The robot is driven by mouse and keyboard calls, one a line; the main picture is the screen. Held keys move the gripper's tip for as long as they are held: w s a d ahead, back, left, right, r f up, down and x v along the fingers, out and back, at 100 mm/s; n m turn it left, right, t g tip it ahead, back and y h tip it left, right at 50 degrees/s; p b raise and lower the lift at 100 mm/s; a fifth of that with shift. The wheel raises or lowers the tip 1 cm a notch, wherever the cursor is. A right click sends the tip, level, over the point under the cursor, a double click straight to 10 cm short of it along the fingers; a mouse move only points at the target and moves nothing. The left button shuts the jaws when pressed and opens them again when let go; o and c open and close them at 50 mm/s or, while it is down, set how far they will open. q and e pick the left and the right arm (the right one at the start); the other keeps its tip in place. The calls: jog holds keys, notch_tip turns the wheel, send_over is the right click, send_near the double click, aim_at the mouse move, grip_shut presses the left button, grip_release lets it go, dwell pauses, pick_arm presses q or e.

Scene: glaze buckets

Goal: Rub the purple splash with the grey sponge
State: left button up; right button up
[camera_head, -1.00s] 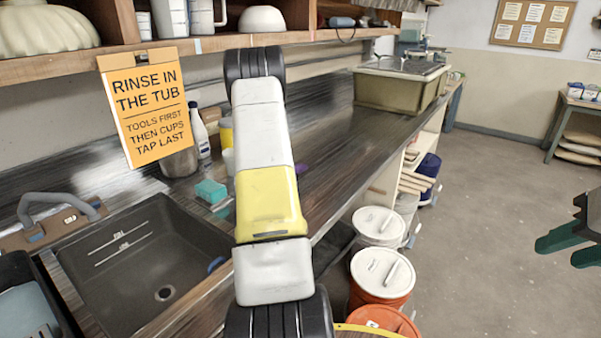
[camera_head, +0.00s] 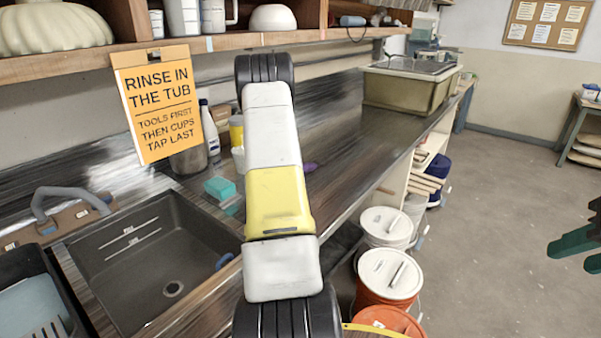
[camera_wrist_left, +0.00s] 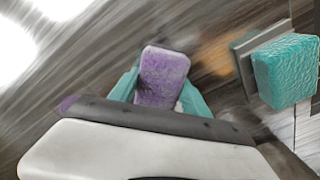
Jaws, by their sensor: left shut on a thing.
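In the left wrist view my left gripper (camera_wrist_left: 160,92) is shut on a block-shaped sponge (camera_wrist_left: 163,72), which I take as the grey one. Its visible face is mottled purple over pale grey. In the head view my left arm's links cover the left gripper and this sponge. A small purple patch (camera_head: 310,167), likely the splash, shows on the dark counter just right of that arm. A bit of purple (camera_wrist_left: 68,103) also shows in the left wrist view, partly hidden by my wrist. My right gripper (camera_head: 577,250) is at the right edge, green fingers apart and empty.
A teal sponge (camera_head: 219,187) lies on the counter (camera_head: 345,150) between the arm and the sink (camera_head: 150,260). Bottles and a yellow container (camera_head: 236,130) stand behind. An orange sign (camera_head: 158,103) hangs from the shelf. Lidded buckets (camera_head: 390,272) stand on the floor.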

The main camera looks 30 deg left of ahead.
pick_arm(q)
jog(key=shift+w+d+f, duration=0.1)
jog(key=shift+w+d, duration=0.15)
jog(key=shift+w, duration=1)
jog(key=shift+w+d+f, duration=0.1)
jog(key=shift+w+d, duration=0.1)
jog(key=shift+w, duration=1)
jog(key=shift+w+d+r, duration=0.1)
jog(key=shift+w+r, duration=0.05)
jog(key=shift+w, duration=1.7)
jog(key=shift+w+d+r, duration=0.1)
jog(key=shift+w+r, duration=0.05)
jog(key=shift+w, duration=1.65)
jog(key=shift+s+f, duration=0.1)
jog(key=shift+s+a+f, duration=0.1)
jog(key=shift+s+f, duration=0.05)
jog(key=shift+s, duration=0.8)
jog(key=shift+s+a+f, duration=0.1)
jog(key=shift+s, duration=0.8)
jog(key=shift+s+a, duration=0.15)
jog(key=shift+s, duration=0.95)
jog(key=shift+s+a, duration=0.1)
jog(key=shift+s, duration=0.95)
jog(key=shift+s+a+r, duration=0.1)
jog(key=shift+s+r, duration=0.1)
jog(key=shift+s, duration=1.25)
jog(key=shift+s+a+r, duration=0.1)
jog(key=shift+s+r, duration=0.1)
jog(key=shift+s, duration=1.2)
